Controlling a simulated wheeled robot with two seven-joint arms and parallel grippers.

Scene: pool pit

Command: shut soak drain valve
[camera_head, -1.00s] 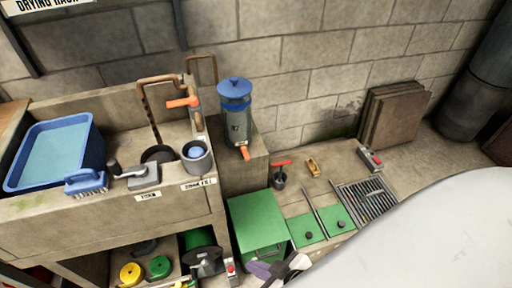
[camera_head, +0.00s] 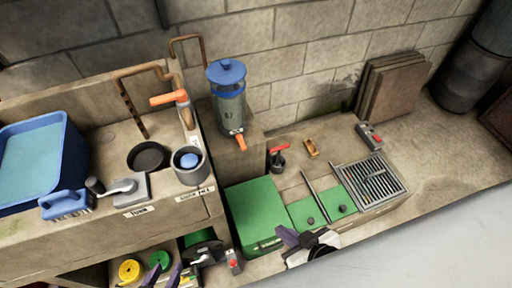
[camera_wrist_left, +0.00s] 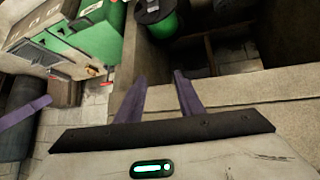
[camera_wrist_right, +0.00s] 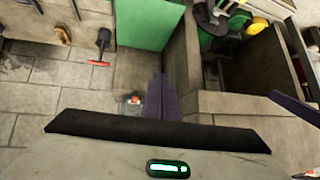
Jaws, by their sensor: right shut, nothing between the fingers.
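An orange-handled valve (camera_head: 168,98) is on the copper pipe above the basin. I cannot read which one is the soak drain valve. My right gripper (camera_head: 288,236) is shut and empty, in front of the green box; its fingers meet in the right wrist view (camera_wrist_right: 157,80). My left gripper (camera_head: 174,274) is at the bottom edge; its fingers stand apart and empty in the left wrist view (camera_wrist_left: 158,82).
The basin counter (camera_head: 160,222) is at left, with a blue tub (camera_head: 75,165), a brush and a grey cup (camera_head: 190,170). A blue-lidded canister (camera_head: 229,100) stands behind the green box (camera_head: 255,212). Shelves are under the counter.

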